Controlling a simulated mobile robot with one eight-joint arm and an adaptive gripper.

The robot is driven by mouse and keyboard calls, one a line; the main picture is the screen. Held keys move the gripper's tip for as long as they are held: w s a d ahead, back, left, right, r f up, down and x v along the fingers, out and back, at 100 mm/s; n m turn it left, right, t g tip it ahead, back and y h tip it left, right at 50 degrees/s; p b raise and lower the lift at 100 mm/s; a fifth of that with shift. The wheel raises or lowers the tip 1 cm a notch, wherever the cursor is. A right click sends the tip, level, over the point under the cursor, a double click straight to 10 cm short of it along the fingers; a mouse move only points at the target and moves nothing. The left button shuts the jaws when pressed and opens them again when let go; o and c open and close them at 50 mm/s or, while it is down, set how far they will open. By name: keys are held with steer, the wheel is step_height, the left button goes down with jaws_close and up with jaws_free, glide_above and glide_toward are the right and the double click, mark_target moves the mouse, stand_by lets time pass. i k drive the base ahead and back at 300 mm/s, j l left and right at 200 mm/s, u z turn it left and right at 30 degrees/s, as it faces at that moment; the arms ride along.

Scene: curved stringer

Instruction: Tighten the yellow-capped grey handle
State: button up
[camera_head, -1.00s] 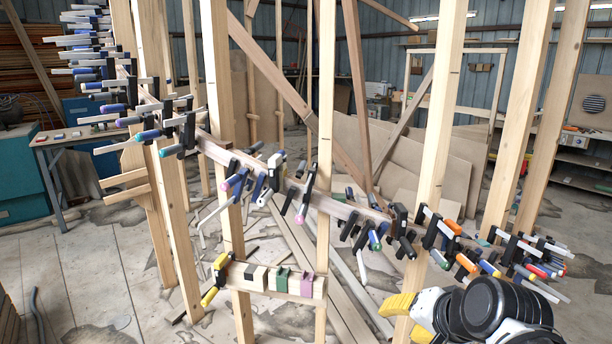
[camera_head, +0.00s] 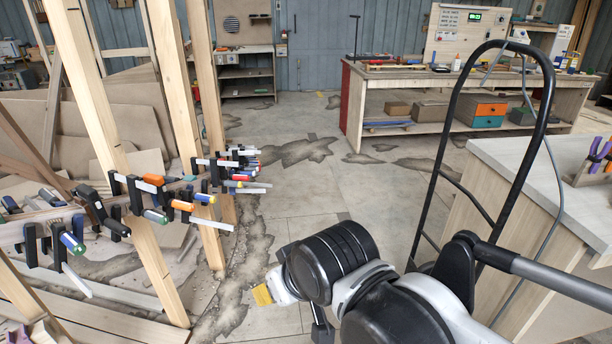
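Several bar clamps are fixed along a curved wooden stringer at the left of the head view. My gripper (camera_head: 262,295) shows only as a yellow tip beyond my black and white arm joints at the lower middle. It is to the lower right of the clamps and apart from them. My arm hides most of it, so its opening cannot be seen.
Neighbouring clamps have an orange handle (camera_head: 153,179) and a green-capped blue handle (camera_head: 72,242). Wooden posts (camera_head: 177,90) stand among them. A black tubular frame (camera_head: 440,170) and a grey-topped bench (camera_head: 560,170) are at right. The middle floor is open; a workbench (camera_head: 355,100) stands behind.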

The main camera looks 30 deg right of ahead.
mark_target(231, 184)
steer(key=z, duration=0.35)
steer(key=i+z, duration=0.2)
steer(key=i, duration=0.45)
steer(key=i+j+z, duration=0.2)
steer(key=i, duration=0.5)
